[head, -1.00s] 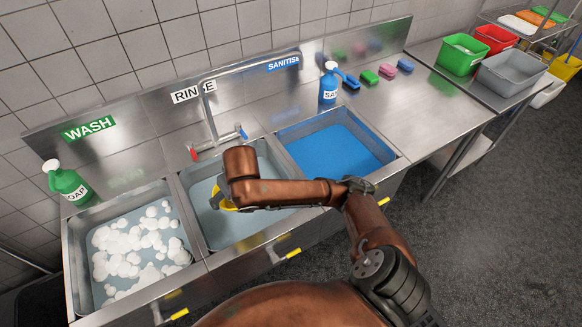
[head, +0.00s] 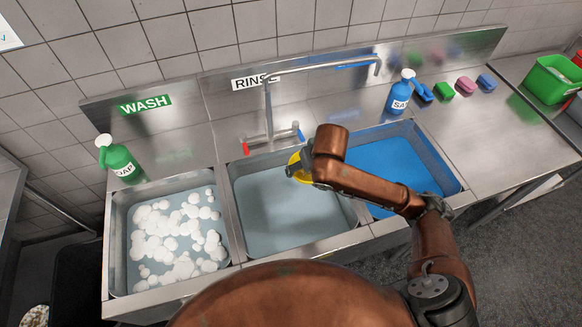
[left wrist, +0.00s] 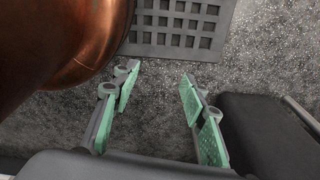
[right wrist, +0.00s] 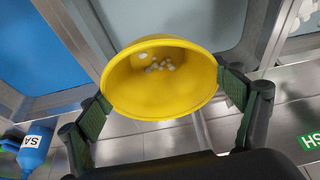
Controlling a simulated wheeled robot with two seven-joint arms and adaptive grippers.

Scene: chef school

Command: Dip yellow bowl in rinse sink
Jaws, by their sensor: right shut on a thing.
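The yellow bowl (head: 297,165) is in my right gripper (head: 304,162), at the back right part of the rinse sink (head: 280,213), near the divider. The arm hides much of it in the head view. In the right wrist view, the bowl (right wrist: 165,95) opens toward the camera, with small white foam bits inside. The right gripper's fingers (right wrist: 168,102) hold it at both sides. The bowl looks above the water, but its exact height is hard to tell. My left gripper (left wrist: 160,85) is open and empty over the dark floor; it is out of the head view.
The wash sink (head: 122,245) with white suds is left, and the blue sanitise sink (head: 395,170) is right. A faucet (head: 268,110) with red and blue handles stands behind the rinse sink. A green soap bottle (head: 119,160) and blue sanitiser bottle (head: 400,95) stand on the back ledge.

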